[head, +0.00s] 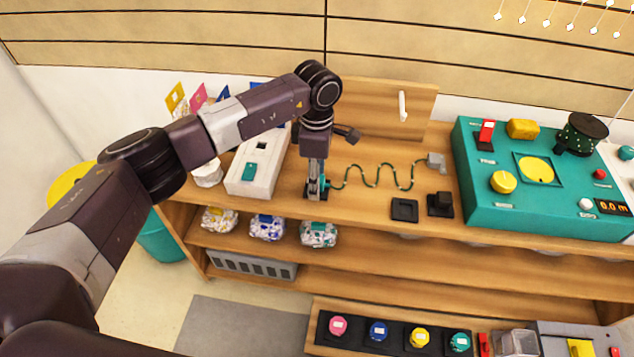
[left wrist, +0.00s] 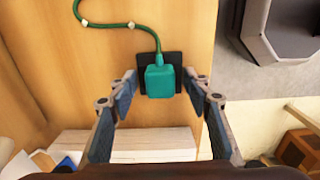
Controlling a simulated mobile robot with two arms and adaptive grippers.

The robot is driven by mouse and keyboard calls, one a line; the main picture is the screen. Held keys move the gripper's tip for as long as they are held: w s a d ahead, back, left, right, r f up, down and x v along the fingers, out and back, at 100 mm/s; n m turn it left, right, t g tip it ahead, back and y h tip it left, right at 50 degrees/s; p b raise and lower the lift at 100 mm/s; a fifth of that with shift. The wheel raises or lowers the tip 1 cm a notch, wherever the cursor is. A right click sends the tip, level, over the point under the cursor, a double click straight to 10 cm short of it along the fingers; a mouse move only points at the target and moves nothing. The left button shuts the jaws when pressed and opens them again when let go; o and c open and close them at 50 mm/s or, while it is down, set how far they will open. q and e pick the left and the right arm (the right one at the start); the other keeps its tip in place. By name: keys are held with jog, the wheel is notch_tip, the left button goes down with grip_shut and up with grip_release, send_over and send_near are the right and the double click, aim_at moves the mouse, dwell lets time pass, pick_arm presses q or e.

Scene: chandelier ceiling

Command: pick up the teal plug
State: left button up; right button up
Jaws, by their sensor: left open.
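The teal plug (left wrist: 160,80) sits on a small black square base on the wooden shelf top, with a green cord running from it. My left gripper (left wrist: 160,92) is open, with one finger on each side of the plug near the fingertips. I cannot tell whether either finger touches it. In the head view my left gripper (head: 316,191) points down at the shelf top, and it mostly hides the plug (head: 324,182). The cord (head: 378,170) winds right to a grey block (head: 436,161). My right gripper is not in view.
A white box with a teal socket (head: 262,165) stands left of the gripper. A wooden panel (head: 385,105) stands behind. Two black square pieces (head: 404,210) lie to the right, before a large teal console (head: 540,215). Wrapped bundles (head: 267,227) sit on the shelf below.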

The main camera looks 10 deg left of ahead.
pick_arm(q)
jog(key=shift+r, duration=0.1)
jog(key=shift+c, duration=0.5)
jog(key=c, duration=1)
